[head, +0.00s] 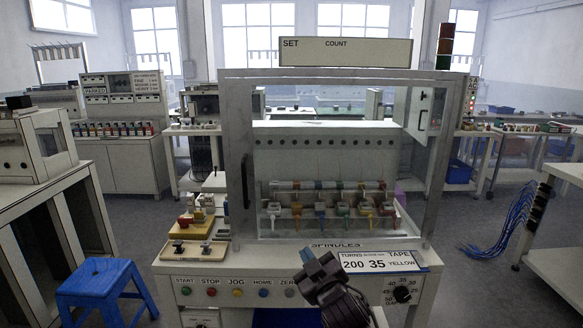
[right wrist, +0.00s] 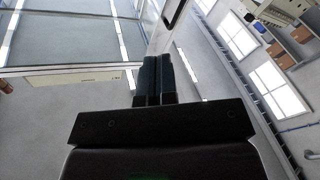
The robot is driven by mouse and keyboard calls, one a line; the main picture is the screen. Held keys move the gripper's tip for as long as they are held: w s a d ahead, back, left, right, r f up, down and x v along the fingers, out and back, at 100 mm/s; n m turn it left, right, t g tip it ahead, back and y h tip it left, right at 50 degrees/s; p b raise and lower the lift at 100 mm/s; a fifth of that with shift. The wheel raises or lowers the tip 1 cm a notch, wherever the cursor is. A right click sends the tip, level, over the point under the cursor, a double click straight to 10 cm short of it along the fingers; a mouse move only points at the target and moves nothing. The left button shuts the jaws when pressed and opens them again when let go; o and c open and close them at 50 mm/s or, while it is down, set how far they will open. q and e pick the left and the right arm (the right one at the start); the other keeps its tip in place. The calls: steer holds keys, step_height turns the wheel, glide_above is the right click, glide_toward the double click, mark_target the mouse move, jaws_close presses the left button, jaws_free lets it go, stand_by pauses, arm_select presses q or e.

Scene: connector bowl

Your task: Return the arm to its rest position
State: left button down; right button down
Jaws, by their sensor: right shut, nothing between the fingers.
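My right gripper (head: 310,264) shows in the head view in front of the winding machine, low over its front panel and left of the TURNS 200 card. In the right wrist view its two dark fingers (right wrist: 158,80) lie side by side, shut, with nothing between them. My right arm comes up from the bottom of the head view. My left arm and gripper do not show in either view.
The machine (head: 330,72) has a framed front window with several coloured spindles inside. A knob (head: 402,294) and a card (head: 383,262) sit close right of my gripper. A blue stool (head: 100,290) stands left. A white table (head: 560,255) with blue cables (head: 508,225) stands right.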

steer(key=s+d+f+m+g+h, duration=0.2)
steer(key=s+d+f, duration=0.6)
steer(key=s, duration=0.4)
steer(key=s+d+f+m+g+h, duration=0.2)
steer(key=s+d+f+m, duration=0.2)
steer(key=s+d+f, duration=0.4)
steer(key=s+d+f+m+g+h, duration=0.2)
steer(key=s+d+f, duration=0.5)
steer(key=s+f, duration=0.4)
steer(key=s+m+h, duration=0.1)
steer(key=s, duration=0.3)
steer(key=shift+s+d+f+g, duration=0.3)
steer(key=shift+s+d, duration=0.05)
steer(key=shift+d, duration=0.05)
